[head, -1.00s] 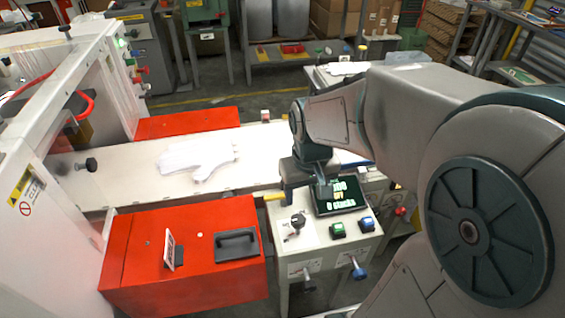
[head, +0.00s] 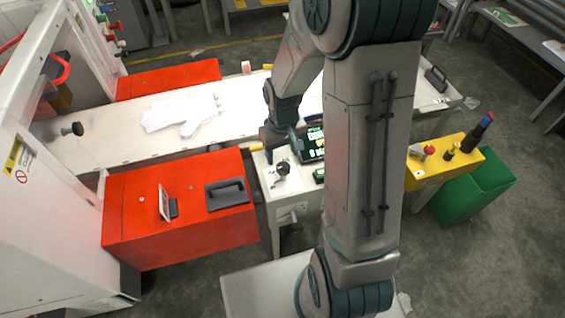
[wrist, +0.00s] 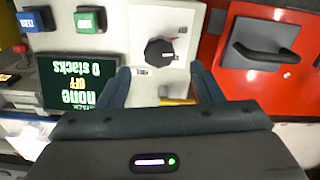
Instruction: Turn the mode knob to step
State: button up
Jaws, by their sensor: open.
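The knob appears beyond the fingertips, and nothing is between the fingers. A dark screen (wrist: 80,82) beside it reads "none", "OFF" and "0 stacks", upside down in the wrist view. The lettering around the knob is too small to read.
Green (wrist: 90,20) and blue (wrist: 35,19) buttons sit on the same panel. A red cover (head: 180,225) with a black handle (head: 227,193) adjoins it. A yellow box (head: 437,172) stands at right.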

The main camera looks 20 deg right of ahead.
aim_at(283, 166)
jog(key=shift+f, duration=2.8)
jog(key=c, duration=1)
